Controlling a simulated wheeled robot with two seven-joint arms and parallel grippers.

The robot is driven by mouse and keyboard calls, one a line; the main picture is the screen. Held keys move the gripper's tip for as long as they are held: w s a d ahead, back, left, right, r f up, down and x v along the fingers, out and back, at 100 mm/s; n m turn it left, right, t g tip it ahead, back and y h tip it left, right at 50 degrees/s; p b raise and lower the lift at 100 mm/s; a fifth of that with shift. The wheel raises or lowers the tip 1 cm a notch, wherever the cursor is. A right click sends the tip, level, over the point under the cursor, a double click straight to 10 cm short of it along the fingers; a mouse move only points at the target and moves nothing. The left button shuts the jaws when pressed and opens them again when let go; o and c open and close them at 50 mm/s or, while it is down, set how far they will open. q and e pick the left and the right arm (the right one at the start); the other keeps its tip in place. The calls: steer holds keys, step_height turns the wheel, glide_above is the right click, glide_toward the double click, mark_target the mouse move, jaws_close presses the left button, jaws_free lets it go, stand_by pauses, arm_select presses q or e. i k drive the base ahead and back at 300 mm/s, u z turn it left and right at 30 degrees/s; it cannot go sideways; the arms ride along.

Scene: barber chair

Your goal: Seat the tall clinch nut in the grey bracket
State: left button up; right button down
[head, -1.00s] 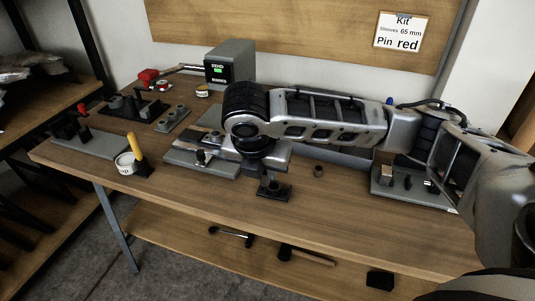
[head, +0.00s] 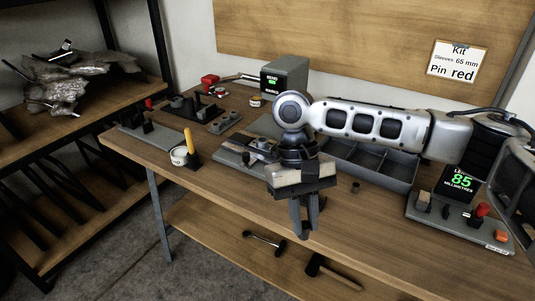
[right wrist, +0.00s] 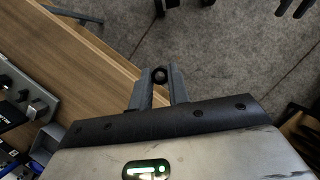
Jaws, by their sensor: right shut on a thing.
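My right gripper (head: 305,218) points down near the table's front edge. In the right wrist view its fingers (right wrist: 160,88) are shut on a small dark round nut (right wrist: 160,75) with a hole, held at the tips with floor behind it. I cannot tell its height from here. A grey plate fixture (head: 240,160) stands behind the gripper, with grey metal parts on it. I cannot make out clearly which of these is the grey bracket, as the gripper and wrist cover part of that area. My left gripper is not in view.
A small dark nut-like piece (head: 355,187) stands on the table, right of my gripper. A grey divided bin (head: 370,165) is behind it. A gauge stand showing 85 (head: 460,182) is at the right. A white tub (head: 179,156) and yellow-handled tool (head: 189,143) are left.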

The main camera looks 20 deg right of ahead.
mark_target(262, 144)
steer(key=z, duration=0.05)
steer(key=k, duration=0.9)
steer(key=u, duration=1.1)
steer(key=i, duration=1.3)
steer(key=z, duration=0.65)
steer(key=i, duration=1)
steer(key=z, duration=1)
